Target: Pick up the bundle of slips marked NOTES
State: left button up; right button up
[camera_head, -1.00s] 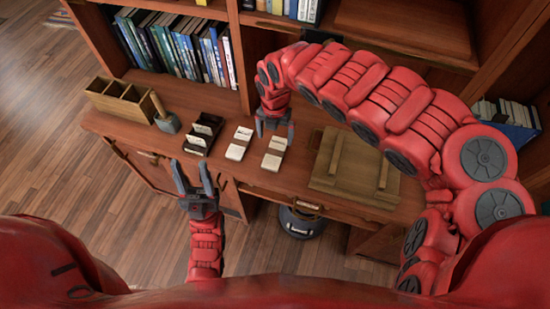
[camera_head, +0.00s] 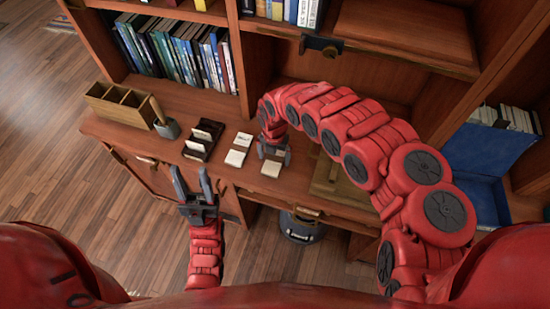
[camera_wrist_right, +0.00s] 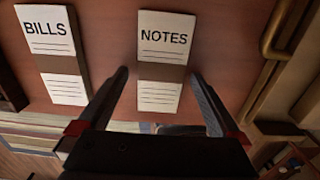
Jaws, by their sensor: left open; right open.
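The NOTES bundle (camera_wrist_right: 164,50) is a white stack of slips with a brown band, on the desk. In the right wrist view it lies between the two spread fingers of my right gripper (camera_wrist_right: 165,85), and its label is readable. In the head view the NOTES bundle (camera_head: 272,167) is partly hidden by my right gripper (camera_head: 273,153), which is above it, open and empty. The BILLS bundle (camera_wrist_right: 50,45) lies to its left; it also shows in the head view (camera_head: 237,156). My left gripper (camera_head: 193,185) is open and empty in front of the desk edge.
A dark slotted holder with cards (camera_head: 203,140) stands left of the bundles. Further left are a grey cup-like object (camera_head: 168,128) and a wooden compartment box (camera_head: 120,107). A wooden board (camera_head: 328,180) lies right, partly behind my arm. Bookshelves rise behind the desk (camera_head: 215,108).

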jog(key=shift+f, duration=0.15)
jog(key=c, duration=1.4)
jog(key=shift+o, duration=0.2)
jog(key=shift+r, duration=0.2)
